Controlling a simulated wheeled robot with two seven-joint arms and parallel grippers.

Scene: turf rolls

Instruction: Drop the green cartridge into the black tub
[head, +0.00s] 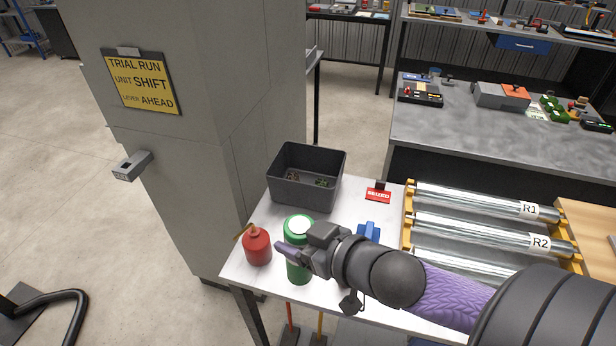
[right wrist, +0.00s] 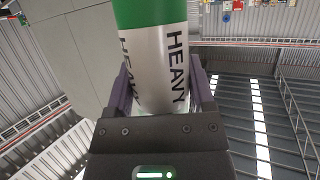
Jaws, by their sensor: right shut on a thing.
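The green cartridge (head: 298,272) is upright near the front left of the white table, with a pale round top. My right gripper (head: 297,252) reaches it from the right and is shut around its middle. In the right wrist view the cartridge (right wrist: 160,60) stands between both fingers, green with a white band reading HEAVY. I cannot tell whether its base touches the table. The black tub (head: 285,190) stands behind it at the table's back left, open at the top, with a few small things inside. My left gripper is not in view.
A red oil can (head: 257,247) stands just left of the cartridge. A blue object (head: 369,231) and a red sign (head: 378,195) lie to the right. Metal rollers (head: 485,228) fill the table's right side. A grey pillar (head: 205,120) rises close to the left.

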